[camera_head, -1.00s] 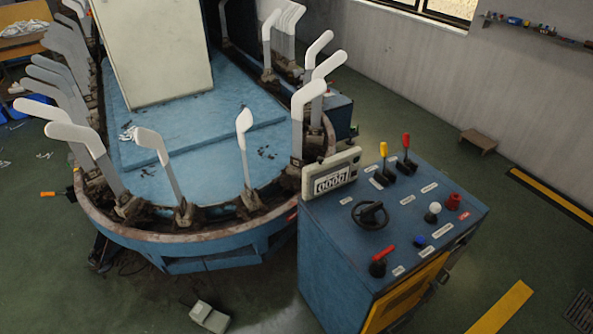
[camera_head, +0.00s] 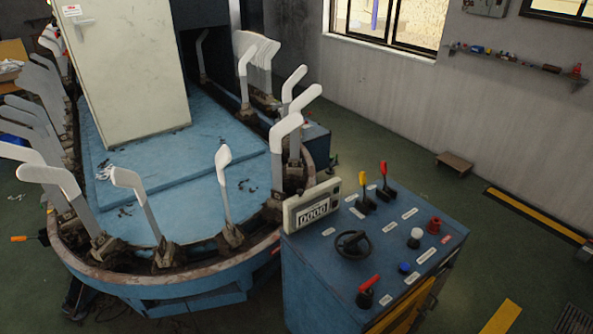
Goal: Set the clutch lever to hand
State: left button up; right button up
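The blue control console (camera_head: 320,268) stands right of centre. Two upright levers rise from its far part, one with a yellow grip (camera_head: 363,182) and one with a red grip (camera_head: 383,172). A red-handled lever (camera_head: 368,284) lies low near the console's front edge, its handle pointing up and right. The labels beside the levers are too small to read, so I cannot tell which one is the clutch lever or where hand is marked. Neither of my grippers is in view.
The console also bears a black handwheel (camera_head: 352,244), a counter display (camera_head: 312,211), a white knob (camera_head: 415,237), a blue button (camera_head: 403,268) and a red button (camera_head: 434,224). The oval machine with white sock boards (camera_head: 223,160) stands left. A small brown step (camera_head: 454,163) is on the floor.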

aim_at(362, 174)
jog(key=z, duration=1.15)
jog(key=i+l+z, duration=0.1)
jog(key=l, duration=0.2)
jog(key=i+l, duration=0.1)
jog(key=l, duration=0.2)
jog(key=l+z, duration=0.15)
jog(key=i+l+z, duration=0.45)
jog(key=i+l, duration=0.6)
jog(key=i, duration=0.35)
jog(key=i+l+u, duration=0.1)
jog(key=i, duration=0.4)
jog(key=i+l, duration=0.25)
jog(key=i, duration=0.3)
jog(key=i+j+u, duration=0.1)
jog(key=i+u, duration=0.4)
jog(key=i, duration=0.2)
jog(key=i+l+u, duration=0.15)
jog(key=i+u, duration=0.3)
jog(key=i, duration=0.25)
jog(key=i+u, duration=0.5)
jog(key=i, duration=0.2)
jog(key=i+l+u, duration=0.2)
jog(key=i+u, duration=0.3)
jog(key=i, duration=0.2)
